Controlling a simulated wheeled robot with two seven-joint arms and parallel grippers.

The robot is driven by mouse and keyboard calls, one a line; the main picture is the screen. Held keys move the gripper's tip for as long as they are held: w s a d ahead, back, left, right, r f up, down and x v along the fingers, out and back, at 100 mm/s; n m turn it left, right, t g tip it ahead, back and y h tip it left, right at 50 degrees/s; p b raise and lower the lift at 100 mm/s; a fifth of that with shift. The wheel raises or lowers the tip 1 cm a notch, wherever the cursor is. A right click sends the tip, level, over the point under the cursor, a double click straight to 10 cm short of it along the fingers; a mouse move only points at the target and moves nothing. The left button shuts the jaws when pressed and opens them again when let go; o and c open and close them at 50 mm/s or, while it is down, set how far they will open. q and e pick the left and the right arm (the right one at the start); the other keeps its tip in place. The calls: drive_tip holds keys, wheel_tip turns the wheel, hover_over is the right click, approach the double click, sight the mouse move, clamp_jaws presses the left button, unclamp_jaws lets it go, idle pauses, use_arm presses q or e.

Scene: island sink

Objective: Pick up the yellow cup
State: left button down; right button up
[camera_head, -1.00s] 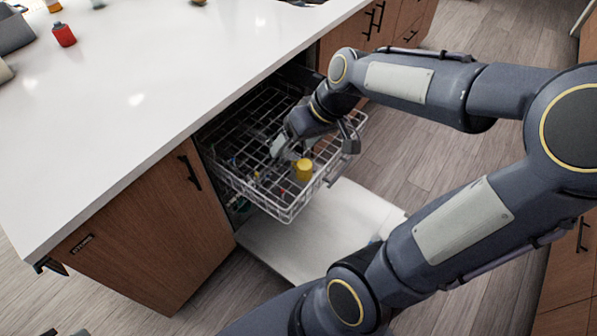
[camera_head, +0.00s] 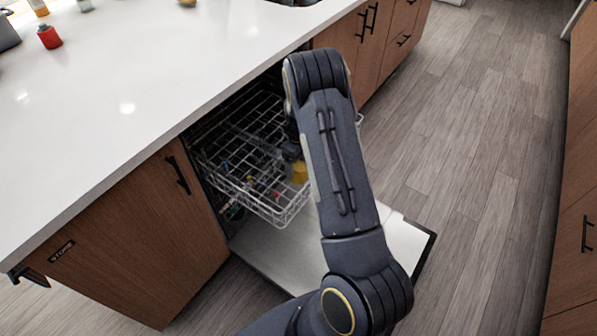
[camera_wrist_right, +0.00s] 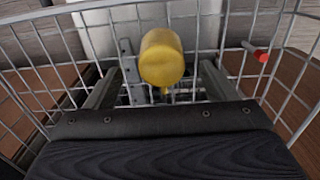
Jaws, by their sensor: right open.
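The yellow cup (camera_head: 299,171) stands in the pulled-out wire dishwasher rack, partly hidden behind my right forearm in the head view. In the right wrist view the yellow cup (camera_wrist_right: 162,57) is ahead of my right gripper (camera_wrist_right: 158,88), roughly centred between its two spread fingers. The gripper is open with nothing clamped; I cannot tell whether a finger touches the cup. In the head view most of this gripper is hidden by my arm. My left gripper is not in view.
The wire rack (camera_head: 205,163) surrounds the cup, and a red-tipped item (camera_wrist_right: 261,56) is near its side. The lowered dishwasher door (camera_head: 270,262) lies below. A white countertop (camera_head: 110,130) overhangs at the left, with a red bottle (camera_head: 49,37) on it. Open floor is at right.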

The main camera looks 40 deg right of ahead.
sight(298, 165)
wheel_tip(298, 165, down, 5)
drive_tip(key=shift+a+r, duration=0.1)
drive_tip(key=c, duration=1.1)
